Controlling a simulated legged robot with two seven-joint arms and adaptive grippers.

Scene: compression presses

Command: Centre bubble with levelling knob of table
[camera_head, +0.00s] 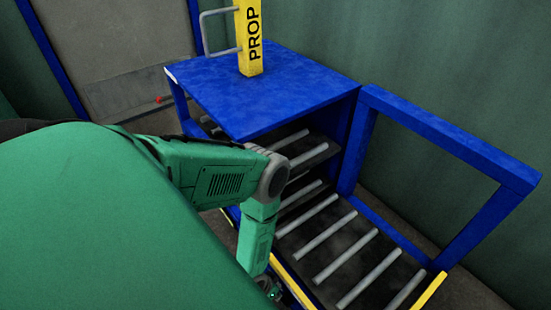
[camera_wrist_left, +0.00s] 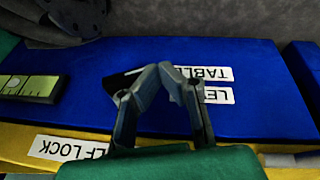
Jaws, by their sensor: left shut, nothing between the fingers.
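In the left wrist view, a bubble level with a yellow-green face (camera_wrist_left: 28,88) lies at the left on a blue panel (camera_wrist_left: 255,110). White labels reading "TABL" (camera_wrist_left: 212,74) and "LE" (camera_wrist_left: 218,95) are partly hidden by my gripper. My left gripper (camera_wrist_left: 161,72) has its fingertips together over the panel, between the level and the labels, with nothing held. No levelling knob can be made out. In the head view my left gripper (camera_head: 274,293) is low in the picture, mostly hidden. My right gripper is not in view.
A yellow strip with a label reading "LF LOCK" (camera_wrist_left: 68,148) runs in front of the panel. Rollers (camera_head: 335,255) and a blue frame (camera_head: 450,133) stand right of my arm.

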